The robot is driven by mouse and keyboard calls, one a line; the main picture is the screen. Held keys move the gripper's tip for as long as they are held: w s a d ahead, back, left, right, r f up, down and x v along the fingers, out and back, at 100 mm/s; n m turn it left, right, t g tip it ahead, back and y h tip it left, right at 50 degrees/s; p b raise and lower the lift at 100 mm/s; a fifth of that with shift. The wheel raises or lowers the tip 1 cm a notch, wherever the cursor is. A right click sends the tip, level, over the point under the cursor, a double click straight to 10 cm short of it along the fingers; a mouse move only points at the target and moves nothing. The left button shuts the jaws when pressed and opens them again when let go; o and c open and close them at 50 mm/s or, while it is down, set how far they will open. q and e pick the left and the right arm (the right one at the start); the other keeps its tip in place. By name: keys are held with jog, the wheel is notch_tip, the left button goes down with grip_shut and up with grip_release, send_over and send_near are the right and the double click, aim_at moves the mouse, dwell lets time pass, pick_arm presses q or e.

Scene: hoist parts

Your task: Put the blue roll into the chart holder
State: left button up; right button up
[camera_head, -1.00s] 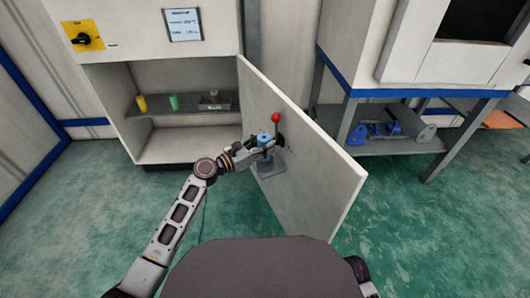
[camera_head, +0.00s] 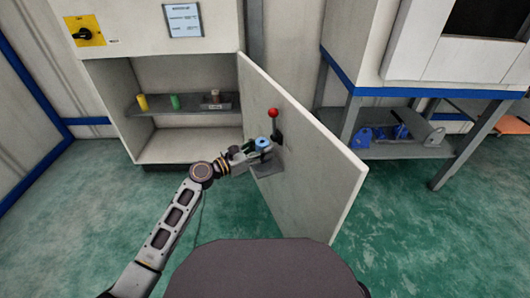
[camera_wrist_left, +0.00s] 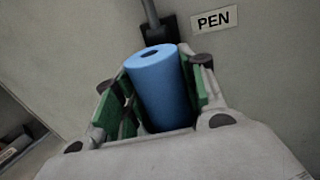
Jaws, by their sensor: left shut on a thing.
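The blue roll (camera_head: 263,144) is upright in my left gripper (camera_head: 255,149), close to the inner face of the open cabinet door. In the left wrist view the roll (camera_wrist_left: 160,88), with a dark hole in its top, stands between the green-padded fingers (camera_wrist_left: 155,100), which are shut on it. A grey holder (camera_head: 268,167), apparently the chart holder, is on the door directly below the roll. The gripper partly hides it, and I cannot tell whether the roll's lower end is inside it. My right gripper is not in view.
The open door (camera_head: 305,160) has a red-knobbed lever (camera_head: 273,113) just above the roll. A PEN label (camera_wrist_left: 214,19) shows in the left wrist view. Yellow (camera_head: 142,102) and green (camera_head: 174,101) cylinders stand on the cabinet shelf (camera_head: 190,108). A bench (camera_head: 390,148) stands right.

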pick_arm(q)
jog(key=shift+f, duration=0.65)
dwell(0.5)
jog(key=o, duration=1)
jog(key=shift+o, duration=0.2)
jog(key=shift+r, duration=0.15)
jog(key=shift+r, duration=0.55)
jog(key=shift+s+a+f, duration=0.1)
jog(key=shift+s+a, duration=0.25)
jog(key=shift+a, duration=0.3)
jog(key=p+v, duration=0.3)
jog(key=v, duration=0.7)
jog(key=shift+s+a, duration=0.2)
jog(key=shift+f, duration=0.1)
